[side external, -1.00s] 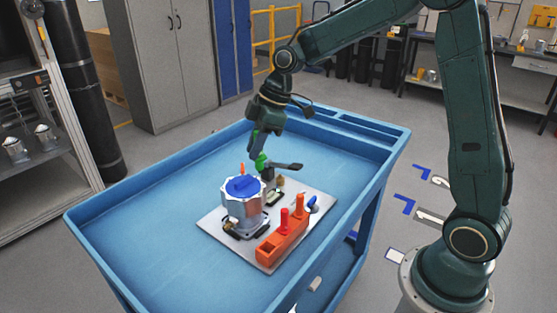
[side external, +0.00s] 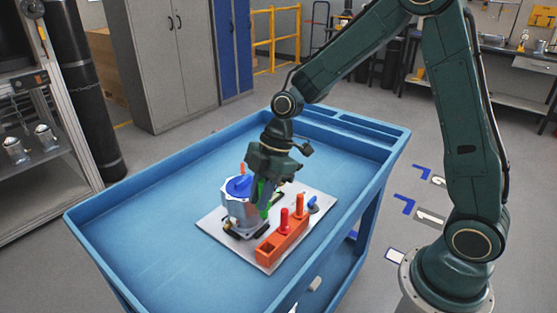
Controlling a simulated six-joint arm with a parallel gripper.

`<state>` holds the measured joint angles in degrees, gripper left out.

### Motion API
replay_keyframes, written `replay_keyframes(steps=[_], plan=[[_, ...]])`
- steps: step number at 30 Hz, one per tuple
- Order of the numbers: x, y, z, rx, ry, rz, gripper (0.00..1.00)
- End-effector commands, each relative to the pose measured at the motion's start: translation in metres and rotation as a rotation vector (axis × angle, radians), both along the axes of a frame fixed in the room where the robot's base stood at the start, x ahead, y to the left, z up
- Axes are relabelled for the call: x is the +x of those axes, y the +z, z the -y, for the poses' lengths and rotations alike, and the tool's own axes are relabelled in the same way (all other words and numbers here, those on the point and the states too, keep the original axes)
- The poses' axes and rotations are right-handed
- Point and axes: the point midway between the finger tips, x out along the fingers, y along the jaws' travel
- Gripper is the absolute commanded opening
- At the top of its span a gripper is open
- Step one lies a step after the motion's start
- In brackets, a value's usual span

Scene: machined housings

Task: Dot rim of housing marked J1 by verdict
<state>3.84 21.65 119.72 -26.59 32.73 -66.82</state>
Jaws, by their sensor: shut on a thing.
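A silver machined housing (side external: 241,213) with a blue disc on top (side external: 239,186) stands upright on a pale plate (side external: 213,224). No J1 marking can be read on it at this size. My gripper (side external: 264,203) points down at the housing's right side and is shut on a green marker-like thing (side external: 263,191). It overlaps the housing's right edge in the picture, and I cannot tell whether the green thing touches it. An orange rack (side external: 282,246) to the right holds a red marker (side external: 284,220) and an orange marker (side external: 299,205); its front slot looks empty.
A small orange upright piece (side external: 242,168) shows behind the housing. The blue cart (side external: 150,215) has raised edges, and its tray is clear left of and behind the plate.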

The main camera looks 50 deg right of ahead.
Motion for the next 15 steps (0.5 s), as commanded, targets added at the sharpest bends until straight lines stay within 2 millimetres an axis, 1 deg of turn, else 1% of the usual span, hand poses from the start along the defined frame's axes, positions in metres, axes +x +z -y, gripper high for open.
replay_keyframes(steps=[1, 3, 6, 15], plan=[[-0.006, -0.005, -0.004, 0.001, 0.029, -0.002, 0.00], [-0.011, -0.009, -0.008, 0.002, 0.061, -0.001, 0.00], [-0.016, -0.013, -0.011, 0.003, 0.087, 0.002, 0.00], [-0.016, -0.014, -0.011, 0.004, 0.093, 0.003, 0.00]])
